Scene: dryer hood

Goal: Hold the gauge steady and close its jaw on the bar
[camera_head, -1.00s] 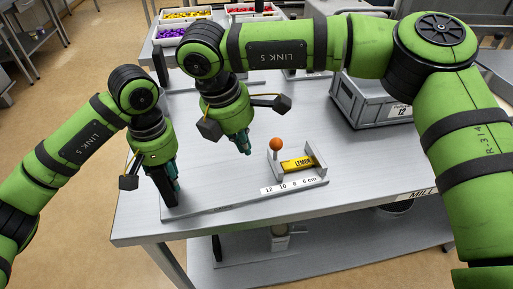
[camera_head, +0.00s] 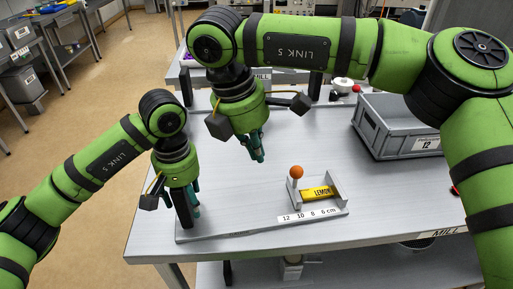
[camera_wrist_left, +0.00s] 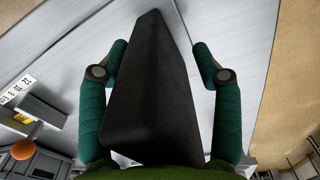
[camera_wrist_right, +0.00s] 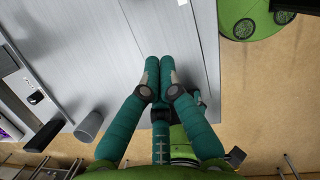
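The gauge is a flat grey base plate (camera_head: 245,225) on the table, with a scale strip (camera_head: 307,214) reading 12 to 6 cm. A black upright post (camera_head: 183,215) stands at its left end. The yellow bar marked LEMON (camera_head: 319,193) lies at its right end, beside the upright jaw with an orange knob (camera_head: 296,172). Whether the jaw touches the bar is unclear. My left gripper (camera_head: 192,208) is open around the post; the left wrist view shows the post (camera_wrist_left: 152,95) between the fingers, with a gap on the right. My right gripper (camera_head: 259,158) is shut and empty, above and left of the knob.
A grey crate (camera_head: 395,128) labelled 12 stands on the table's back right. A white round item with a dark knob (camera_head: 342,84) is at the back. The table surface (camera_head: 320,140) between the gauge and crate is clear. The table's front edge runs close to the gauge.

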